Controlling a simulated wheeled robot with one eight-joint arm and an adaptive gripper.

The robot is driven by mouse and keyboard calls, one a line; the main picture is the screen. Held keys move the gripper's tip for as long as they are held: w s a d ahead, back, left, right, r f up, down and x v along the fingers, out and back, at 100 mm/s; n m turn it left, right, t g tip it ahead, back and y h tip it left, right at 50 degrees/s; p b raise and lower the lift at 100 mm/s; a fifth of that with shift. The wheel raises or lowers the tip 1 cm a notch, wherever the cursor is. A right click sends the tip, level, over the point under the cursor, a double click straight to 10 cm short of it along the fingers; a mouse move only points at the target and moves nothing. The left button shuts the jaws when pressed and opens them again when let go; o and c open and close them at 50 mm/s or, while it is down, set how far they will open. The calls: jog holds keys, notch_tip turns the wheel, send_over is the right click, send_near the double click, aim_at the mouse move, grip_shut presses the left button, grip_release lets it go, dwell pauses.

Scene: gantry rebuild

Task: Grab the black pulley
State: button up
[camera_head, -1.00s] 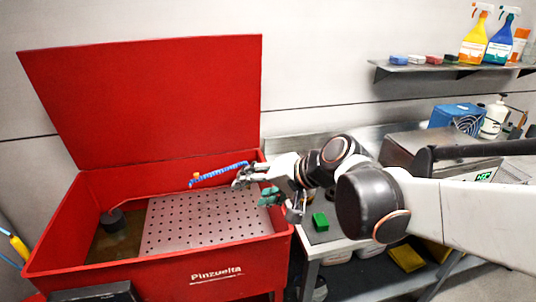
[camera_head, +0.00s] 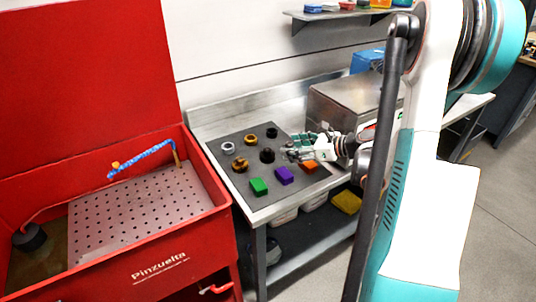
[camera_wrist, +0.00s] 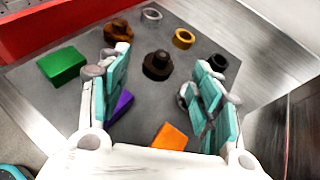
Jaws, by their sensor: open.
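The black pulley (camera_head: 267,156), a stepped dark piece with a raised hub, stands on the dark grey mat (camera_head: 222,167) on the steel bench. In the wrist view the black pulley (camera_wrist: 157,66) shows between the two fingers and beyond them, apart from both. My gripper (camera_head: 289,151) is open and empty, just right of the pulley in the head view. Its teal-padded fingers (camera_wrist: 160,60) stand wide apart in the wrist view. The exact height of the fingertips above the mat is hard to tell.
A brown pulley (camera_wrist: 118,31), silver ring (camera_wrist: 151,15), gold ring (camera_wrist: 184,38) and black ring (camera_wrist: 218,62) lie around. Green (camera_head: 259,187), purple (camera_head: 284,175) and orange (camera_head: 309,167) blocks line the near side. A steel box (camera_head: 350,108) stands behind right; a red washer (camera_head: 150,255) is left.

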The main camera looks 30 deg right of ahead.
aim_at(267, 150)
jog(key=shift+s+d+f+m, duration=0.15)
jog(key=shift+d+f+m, duration=0.25)
jog(key=shift+d, duration=0.25)
jog(key=shift+f, duration=0.2)
jog(key=b+x, duration=0.2)
jog(key=x, duration=0.6)
jog(key=b+x, duration=0.1)
jog(key=x, duration=0.1)
jog(key=b+x, duration=0.1)
jog(key=x, duration=0.2)
jog(key=shift+s+f+b, duration=0.2)
jog(key=shift+f+b, duration=0.1)
jog(key=shift+w+a+f, duration=0.1)
jog(key=shift+w, duration=0.15)
jog(key=c, duration=1)
